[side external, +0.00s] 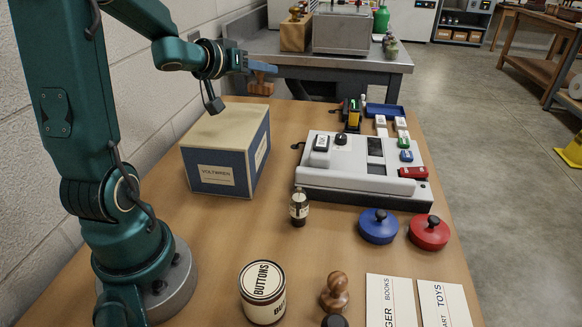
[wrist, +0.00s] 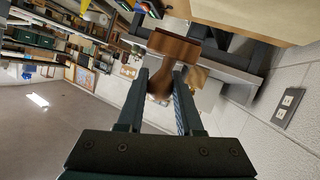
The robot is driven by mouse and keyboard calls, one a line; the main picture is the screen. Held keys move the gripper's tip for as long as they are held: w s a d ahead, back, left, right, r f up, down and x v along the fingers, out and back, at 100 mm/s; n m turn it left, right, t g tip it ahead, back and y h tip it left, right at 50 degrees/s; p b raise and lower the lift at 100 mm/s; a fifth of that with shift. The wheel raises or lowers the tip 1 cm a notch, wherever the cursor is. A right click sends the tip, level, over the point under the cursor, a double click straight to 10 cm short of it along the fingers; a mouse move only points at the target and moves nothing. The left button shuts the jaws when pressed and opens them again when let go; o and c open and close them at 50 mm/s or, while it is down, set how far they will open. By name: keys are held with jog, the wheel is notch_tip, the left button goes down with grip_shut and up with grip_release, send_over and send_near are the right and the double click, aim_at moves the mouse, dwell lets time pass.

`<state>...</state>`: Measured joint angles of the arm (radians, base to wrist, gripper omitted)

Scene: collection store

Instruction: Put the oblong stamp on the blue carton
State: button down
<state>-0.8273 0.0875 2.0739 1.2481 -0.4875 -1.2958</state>
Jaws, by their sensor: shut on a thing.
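My gripper (side external: 262,68) is shut on a brown wooden stamp (side external: 261,87), the oblong stamp. In the wrist view the stamp (wrist: 174,50) sits between the two fingers (wrist: 166,82), gripped by its narrow handle, its wide block beyond the fingertips. The blue carton (side external: 216,178) stands on the table's left side, with a beige top and a printed label. In the side view the stamp appears just above the carton's far right top corner; I cannot tell whether it is over or behind it. In the wrist view a tan surface, apparently the carton (wrist: 255,15), shows at the top right.
A grey machine (side external: 350,175) stands right of the carton. A small dark bottle (side external: 299,208), blue (side external: 378,228) and red (side external: 429,234) knobbed discs, a buttons tin (side external: 263,295), and another wooden stamp (side external: 335,290) stand nearer. The carton's top looks clear.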

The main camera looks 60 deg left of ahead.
jog(key=shift+s+a+f+n+g+y, duration=0.15)
jog(key=shift+s+a+f+n+y, duration=0.25)
jog(key=shift+f, duration=0.3)
jog(key=shift+s+a+f+n+g+y, duration=0.25)
jog(key=shift+a+f+n+y, duration=0.2)
jog(key=shift+f, duration=0.3)
jog(key=shift+s+a+f+n+g+y, duration=0.1)
jog(key=shift+s+a+f+n+y, duration=0.2)
jog(key=shift+a+f, duration=0.3)
jog(key=shift+d+f, duration=0.1)
jog(key=shift+f, duration=0.05)
jog(key=c, duration=0.6)
grip_release()
jog(key=shift+o, duration=0.2)
